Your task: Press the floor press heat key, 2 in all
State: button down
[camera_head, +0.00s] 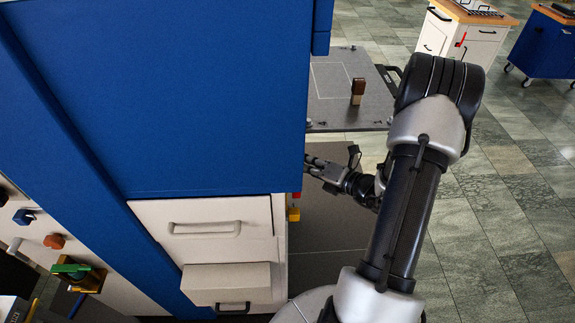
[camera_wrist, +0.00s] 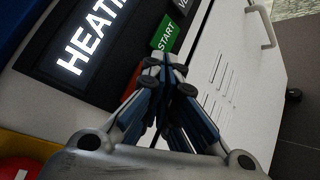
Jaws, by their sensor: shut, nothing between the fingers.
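The floor press appears as a large blue cabinet (camera_head: 170,90) with white drawers, filling the left of the head view. Its control panel is hidden there. In the wrist view, a dark display (camera_wrist: 88,48) shows lit white letters beginning "HEATI", cut off by the frame. A green key (camera_wrist: 166,34) marked "START" is beside it, just beyond my fingertips. A dark key marked "V" is partly cut off at the top edge. A red patch shows partly behind the fingers. No key marked heat is readable. My gripper (camera_wrist: 168,78) is shut and empty; its tips also show in the head view (camera_head: 312,163), by the cabinet's right edge. Contact cannot be told.
A red button (camera_wrist: 18,170) on yellow is at the wrist view's lower left. A grey platform (camera_head: 335,100) with a small brown block (camera_head: 358,90) stands behind my gripper. A white cart (camera_head: 462,34) and a blue cart (camera_head: 545,45) stand far right. Tiled floor at right is clear.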

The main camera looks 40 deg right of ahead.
jog(key=shift+d, duration=0.1)
jog(key=s+d, duration=0.1)
jog(key=d, duration=0.1)
jog(key=s+d, duration=0.1)
jog(key=d, duration=0.1)
jog(key=shift+s+p, duration=0.3)
jog(key=shift+p, duration=0.1)
dwell(1.8)
jog(key=s+d+p, duration=0.1)
jog(key=p, duration=0.1)
jog(key=s+d+p, duration=0.1)
jog(key=d+p, duration=0.1)
jog(key=shift+d, duration=0.15)
jog(key=shift+w, duration=0.1)
jog(key=w+a, duration=0.4)
jog(key=a, duration=0.3)
jog(key=shift+w+a+p, duration=0.25)
jog(key=shift+p, duration=0.05)
